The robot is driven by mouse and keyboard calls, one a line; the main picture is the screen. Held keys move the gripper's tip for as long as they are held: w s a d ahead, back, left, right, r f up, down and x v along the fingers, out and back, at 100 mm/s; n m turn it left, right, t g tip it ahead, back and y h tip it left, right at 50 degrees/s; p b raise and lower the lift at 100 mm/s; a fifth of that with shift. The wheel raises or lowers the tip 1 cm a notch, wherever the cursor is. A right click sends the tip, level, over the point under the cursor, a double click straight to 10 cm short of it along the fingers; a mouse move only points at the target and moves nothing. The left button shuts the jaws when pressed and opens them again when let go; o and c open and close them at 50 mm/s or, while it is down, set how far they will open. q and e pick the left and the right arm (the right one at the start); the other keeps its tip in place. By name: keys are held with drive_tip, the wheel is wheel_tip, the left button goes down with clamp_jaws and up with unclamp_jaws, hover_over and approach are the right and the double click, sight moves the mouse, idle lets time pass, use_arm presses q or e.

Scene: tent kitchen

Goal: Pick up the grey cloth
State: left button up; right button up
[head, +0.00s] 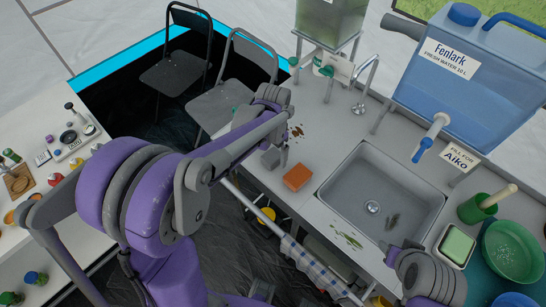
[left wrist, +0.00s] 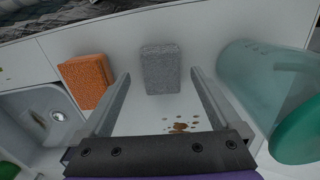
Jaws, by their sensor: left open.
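The grey cloth (head: 270,158) looks like a small folded block and lies on the counter left of the sink. In the left wrist view the grey cloth (left wrist: 161,68) lies ahead, between the lines of the two fingers. My left gripper (head: 281,150) is over the counter at the cloth, partly covering it in the head view. In the left wrist view its fingers (left wrist: 160,76) are spread, with nothing gripped. The cloth's exact depth between the fingertips is hard to tell. Part of my right arm shows at the lower right of the head view; its jaws cannot be made out.
An orange sponge (head: 297,177) lies close beside the cloth, left of the sink (head: 380,195). Brown spots (left wrist: 180,127) mark the counter nearby. A checked towel (head: 312,265) hangs at the counter's front.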

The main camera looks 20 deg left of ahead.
sight(273, 155)
use_arm(q)
wheel_tip(273, 155, down, 2)
drive_tip(key=c, duration=1.4)
wheel_tip(273, 155, up, 10)
drive_tip(key=shift+r, duration=0.1)
drive_tip(key=shift+c, duration=0.2)
drive_tip(key=o, duration=0.8)
drive_tip(key=c, duration=0.6)
drive_tip(key=shift+c, duration=0.2)
